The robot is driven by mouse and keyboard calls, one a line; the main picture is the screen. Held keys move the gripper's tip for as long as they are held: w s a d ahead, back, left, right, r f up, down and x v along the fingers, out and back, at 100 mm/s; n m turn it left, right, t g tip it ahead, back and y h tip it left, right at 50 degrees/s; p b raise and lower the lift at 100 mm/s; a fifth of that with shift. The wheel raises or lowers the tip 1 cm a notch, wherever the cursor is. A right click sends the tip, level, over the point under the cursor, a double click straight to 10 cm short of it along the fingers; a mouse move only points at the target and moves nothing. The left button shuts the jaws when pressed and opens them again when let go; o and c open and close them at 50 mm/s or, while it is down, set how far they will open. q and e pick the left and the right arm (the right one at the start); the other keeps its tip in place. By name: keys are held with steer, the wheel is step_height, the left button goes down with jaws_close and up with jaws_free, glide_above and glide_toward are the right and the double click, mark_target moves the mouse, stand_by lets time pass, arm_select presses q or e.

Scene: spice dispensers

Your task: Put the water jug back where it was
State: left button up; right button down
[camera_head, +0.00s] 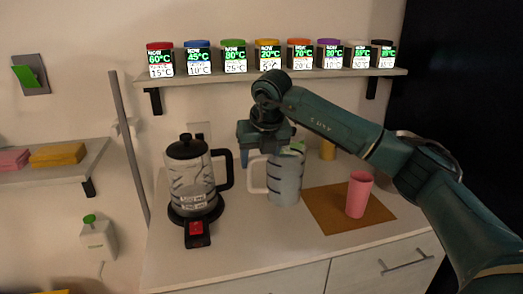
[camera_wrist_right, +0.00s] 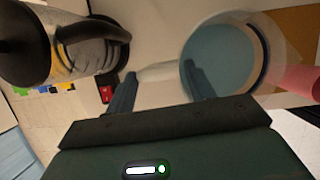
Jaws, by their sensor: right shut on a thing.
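The water jug (camera_head: 285,182) is a pale grey-blue pitcher with dark marks and a white handle on its left side. It is upright at the middle of the counter, between the kettle and the brown mat; I cannot tell whether its base touches the counter. My right gripper (camera_head: 268,148) reaches down over the jug's handle side and is shut on the handle. In the right wrist view the white handle (camera_wrist_right: 157,72) lies between my two fingers (camera_wrist_right: 160,68), and the jug's round opening (camera_wrist_right: 218,62) is to the right. My left gripper is not in view.
A glass kettle (camera_head: 190,175) stands on a dark base with a red switch (camera_head: 197,230), left of the jug. A pink cup (camera_head: 359,193) stands on a brown mat (camera_head: 325,216) at right. Several spice dispensers (camera_head: 234,57) line the shelf above. The front counter is clear.

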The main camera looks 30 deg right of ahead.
steer(key=shift+f, duration=2.05)
steer(key=c, duration=0.5)
jaws_free()
steer(key=v, duration=1.2)
steer(key=shift+s, duration=0.1)
